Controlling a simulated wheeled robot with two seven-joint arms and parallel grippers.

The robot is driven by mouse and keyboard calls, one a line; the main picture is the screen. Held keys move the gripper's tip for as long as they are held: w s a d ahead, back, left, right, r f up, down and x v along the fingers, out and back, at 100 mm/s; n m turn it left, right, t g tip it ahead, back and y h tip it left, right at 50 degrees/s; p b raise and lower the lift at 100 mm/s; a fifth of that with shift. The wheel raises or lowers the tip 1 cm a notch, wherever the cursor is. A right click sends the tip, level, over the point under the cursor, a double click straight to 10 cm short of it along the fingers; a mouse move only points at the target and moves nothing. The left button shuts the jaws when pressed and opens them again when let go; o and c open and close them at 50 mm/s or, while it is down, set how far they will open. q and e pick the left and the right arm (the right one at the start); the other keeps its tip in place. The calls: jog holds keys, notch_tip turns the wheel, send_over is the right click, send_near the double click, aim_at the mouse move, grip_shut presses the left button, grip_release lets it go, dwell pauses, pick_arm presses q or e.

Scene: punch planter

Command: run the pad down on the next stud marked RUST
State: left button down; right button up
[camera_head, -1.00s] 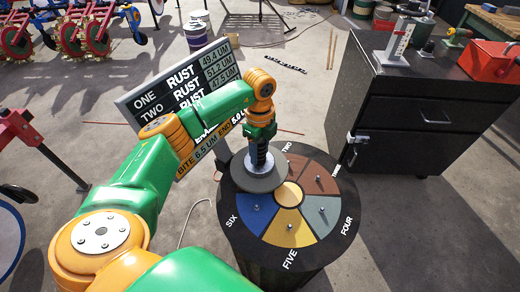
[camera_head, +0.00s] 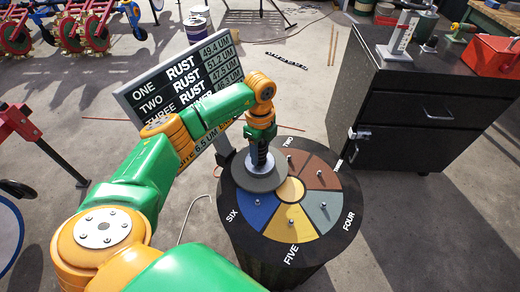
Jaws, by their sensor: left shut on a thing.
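My left gripper (camera_head: 260,130) is shut on a tool with a black ribbed neck and a round grey pad (camera_head: 258,178). The pad is over the left part of the round drum top (camera_head: 340,225), between the SIX and TWO sectors, covering the area there. I cannot tell whether it touches. Small studs stand in the visible sectors: TWO (camera_head: 289,157), THREE (camera_head: 320,174), FOUR (camera_head: 324,205), FIVE (camera_head: 290,222) and SIX (camera_head: 257,203). The board (camera_head: 137,91) reads RUST for ONE, TWO and THREE; its lower rows are partly hidden by my arm. My right gripper is out of view.
A dark cabinet (camera_head: 415,115) stands right of the drum, with a red toolbox (camera_head: 494,58) and a grey stand on top. A red-framed thing (camera_head: 25,125) is at the left edge. Concrete floor is clear between drum and cabinet.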

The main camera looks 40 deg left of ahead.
aim_at(260, 145)
pick_arm(q)
jog(key=shift+f+b, duration=0.65)
jog(key=shift+f, duration=0.55)
notch_tip(260, 145, up, 5)
jog(key=p, duration=0.5)
jog(key=shift+r, duration=0.2)
jog(key=shift+f, duration=0.2)
